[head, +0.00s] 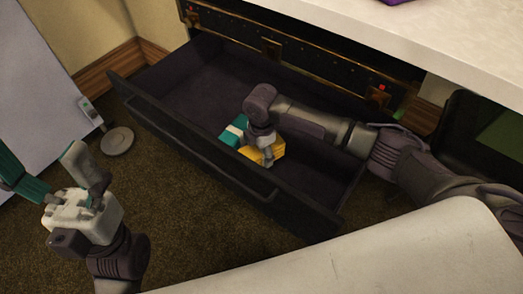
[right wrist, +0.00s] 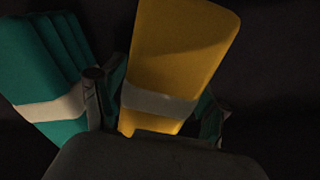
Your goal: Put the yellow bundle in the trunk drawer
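The yellow bundle (head: 266,153) is inside the open trunk drawer (head: 175,131), near its front wall. My right gripper (head: 262,146) reaches down into the drawer over it and partly hides it. In the right wrist view the yellow bundle (right wrist: 175,60), with a grey band, stands between the two fingers of my right gripper (right wrist: 155,102). The finger pads appear to press on its sides at the band. Whether it rests on the drawer floor is hard to tell. My left gripper (head: 42,166) is open and empty, outside the drawer at the lower left.
A teal bundle (head: 232,133) with a pale band lies in the drawer just left of the yellow one; it also shows in the right wrist view (right wrist: 45,70). A white surface (head: 440,30) overhangs the trunk at upper right. A round grey disc (head: 117,141) lies on the carpet.

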